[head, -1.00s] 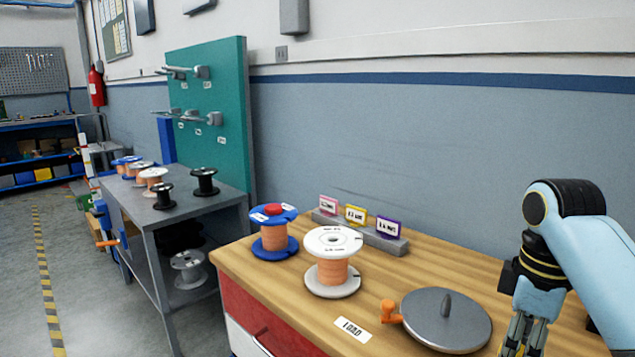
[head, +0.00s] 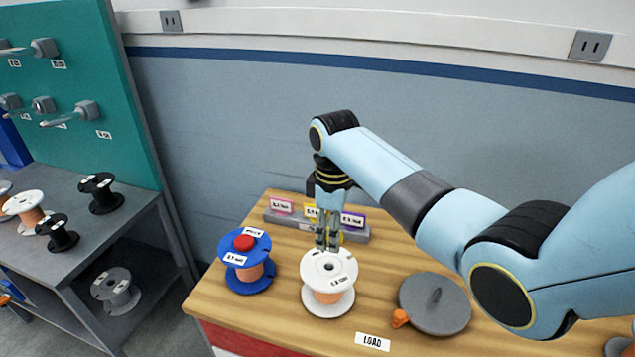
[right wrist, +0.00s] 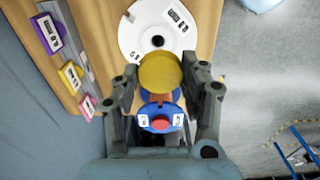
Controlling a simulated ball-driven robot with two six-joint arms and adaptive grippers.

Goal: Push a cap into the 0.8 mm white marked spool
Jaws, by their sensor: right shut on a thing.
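The white spool (head: 341,270) with orange wire stands upright on the wooden bench; its top label is too small to read surely. Its dark centre hole is open, and the spool also shows in the right wrist view (right wrist: 135,38). My right gripper (head: 327,245) points down just behind the spool's top flange. In the right wrist view it is shut on a round yellow cap (right wrist: 160,73), which covers part of the flange's edge but not the hole. The cap is mostly hidden by the fingers in the head view. My left gripper is not in view.
A blue spool (head: 233,274) with a red cap (head: 244,243) stands to the left. Behind is a grey holder (head: 355,238) with pink, yellow and purple cards. A grey disc (head: 445,305) with an orange knob lies to the right, near a LOAD label (head: 373,342).

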